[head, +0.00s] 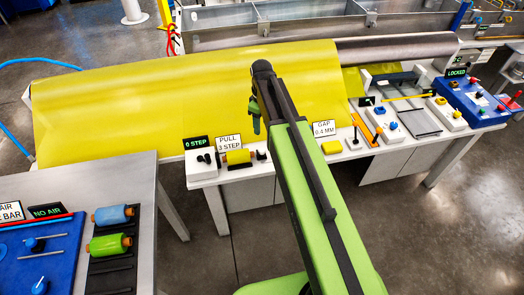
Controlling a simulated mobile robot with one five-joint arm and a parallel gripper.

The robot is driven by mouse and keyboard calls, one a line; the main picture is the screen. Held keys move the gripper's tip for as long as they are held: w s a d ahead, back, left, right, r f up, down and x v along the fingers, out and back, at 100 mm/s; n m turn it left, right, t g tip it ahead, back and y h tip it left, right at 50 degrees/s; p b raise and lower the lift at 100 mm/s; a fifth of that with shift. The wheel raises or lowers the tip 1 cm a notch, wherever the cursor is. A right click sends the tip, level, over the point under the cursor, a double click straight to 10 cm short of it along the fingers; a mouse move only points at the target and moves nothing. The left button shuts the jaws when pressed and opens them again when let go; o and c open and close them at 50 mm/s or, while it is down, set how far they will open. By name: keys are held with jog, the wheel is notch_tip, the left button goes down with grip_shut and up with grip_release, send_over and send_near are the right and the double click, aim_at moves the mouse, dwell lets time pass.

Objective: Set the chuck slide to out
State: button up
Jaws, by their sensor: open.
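No part here carries a readable label naming the chuck slide, so I cannot tell which control it is. A blue panel (40,262) at the lower left has a knob (34,244) and thin rods, with signs reading AIR BAR and NO AIR (47,211). Another blue panel (470,103) at the far right has small coloured controls and a LOCKED sign (456,72). My gripper (256,128) hangs small and dark in front of the yellow sheet, above the bench and apart from both panels. It is open, and I see nothing in it.
A blue roll (112,215) and a green roll (108,245) lie on a dark rack beside the left panel. The long bench holds small boxes, a yellow roll (238,156) and a yellow block (332,147). Open floor (285,245) lies between the benches.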

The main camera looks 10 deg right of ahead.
aim_at(262, 150)
notch_tip(262, 150, down, 16)
jog(key=b, duration=1.5)
jog(key=shift+f, duration=0.15)
grip_shut()
